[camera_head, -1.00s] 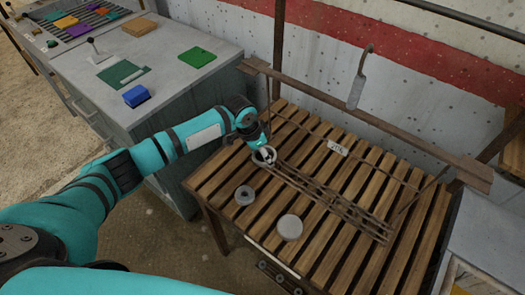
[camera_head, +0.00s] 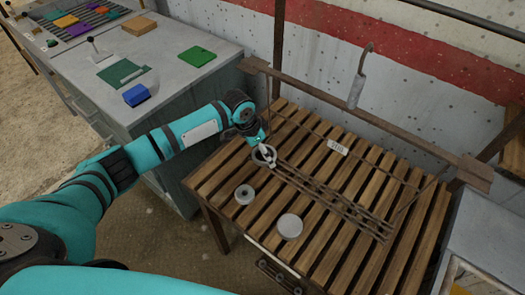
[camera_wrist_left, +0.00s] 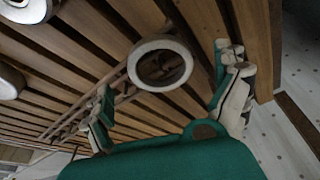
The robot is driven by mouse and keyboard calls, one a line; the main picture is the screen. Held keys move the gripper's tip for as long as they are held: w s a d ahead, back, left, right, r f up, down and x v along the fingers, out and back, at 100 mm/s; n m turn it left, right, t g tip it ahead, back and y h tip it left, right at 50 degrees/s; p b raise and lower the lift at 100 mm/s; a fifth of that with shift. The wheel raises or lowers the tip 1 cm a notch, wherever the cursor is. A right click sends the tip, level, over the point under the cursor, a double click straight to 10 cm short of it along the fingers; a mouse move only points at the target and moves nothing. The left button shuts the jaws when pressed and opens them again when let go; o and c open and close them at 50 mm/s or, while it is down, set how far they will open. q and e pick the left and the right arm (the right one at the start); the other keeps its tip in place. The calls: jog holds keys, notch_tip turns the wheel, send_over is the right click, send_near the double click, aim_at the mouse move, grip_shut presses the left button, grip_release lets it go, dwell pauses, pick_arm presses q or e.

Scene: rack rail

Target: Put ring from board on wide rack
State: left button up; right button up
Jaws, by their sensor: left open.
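A pale ring (camera_head: 259,158) with a wide hole lies at the near-left end of the wide rack (camera_head: 335,202), a set of long thin rails on the slatted wooden table. The ring also shows in the left wrist view (camera_wrist_left: 138,73). My left gripper (camera_head: 266,149) is just above the ring. In the left wrist view its fingers (camera_wrist_left: 163,80) are spread on either side of the ring, with a visible gap. Whether the ring rests on the rails or the slats, I cannot tell. My right gripper is out of view.
A grey ring with a small hole (camera_head: 244,194) and a pale round disc (camera_head: 290,226) lie on the slatted table (camera_head: 215,178). A beam (camera_head: 420,142) with a hanging tool (camera_head: 357,88) runs behind. A grey cabinet (camera_head: 190,90) stands at left.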

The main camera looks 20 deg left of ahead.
pick_arm(q)
jog(key=v, duration=1)
jog(key=shift+r, duration=0.15)
